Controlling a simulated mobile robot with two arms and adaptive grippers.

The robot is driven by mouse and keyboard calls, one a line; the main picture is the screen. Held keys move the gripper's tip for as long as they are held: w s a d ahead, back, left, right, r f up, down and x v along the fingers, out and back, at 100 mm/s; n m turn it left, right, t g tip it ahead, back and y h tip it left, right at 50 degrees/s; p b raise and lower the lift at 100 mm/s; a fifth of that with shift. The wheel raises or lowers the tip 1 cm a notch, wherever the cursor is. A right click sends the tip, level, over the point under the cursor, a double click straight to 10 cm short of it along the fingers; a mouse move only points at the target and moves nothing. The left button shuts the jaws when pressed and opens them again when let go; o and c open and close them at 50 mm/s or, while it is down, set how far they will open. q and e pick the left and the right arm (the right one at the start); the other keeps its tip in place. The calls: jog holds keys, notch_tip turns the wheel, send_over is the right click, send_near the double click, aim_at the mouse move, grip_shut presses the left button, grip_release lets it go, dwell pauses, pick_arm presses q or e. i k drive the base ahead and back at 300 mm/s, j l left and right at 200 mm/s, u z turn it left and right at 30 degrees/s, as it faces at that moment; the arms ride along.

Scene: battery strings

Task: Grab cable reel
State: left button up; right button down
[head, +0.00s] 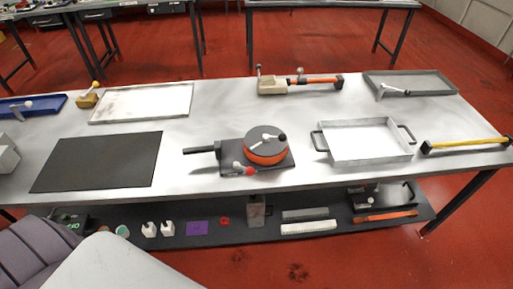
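A round orange reel with a dark grey top (266,146), which looks like the cable reel, lies flat near the middle of the light grey workbench (215,178). It rests on a dark square plate (283,163) with a black handle pointing left. A small white-headed tool with a dark end lies across its top. A red-and-white tool (250,169) lies at the plate's front edge. Neither of my grippers is in view.
A black mat (100,161) lies to the left, and a white tray with two handles (366,141) stands to the right. A yellow-handled tool (467,145) lies at the right end. A lower shelf (340,209) holds several small parts. Bare bench surrounds the plate.

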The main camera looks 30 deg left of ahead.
aim_at(238, 149)
jog(key=i+l+u, duration=0.2)
jog(key=i+l, duration=0.15)
jog(key=i+l+u, duration=0.45)
jog(key=i+l, duration=0.2)
jog(key=l, duration=0.3)
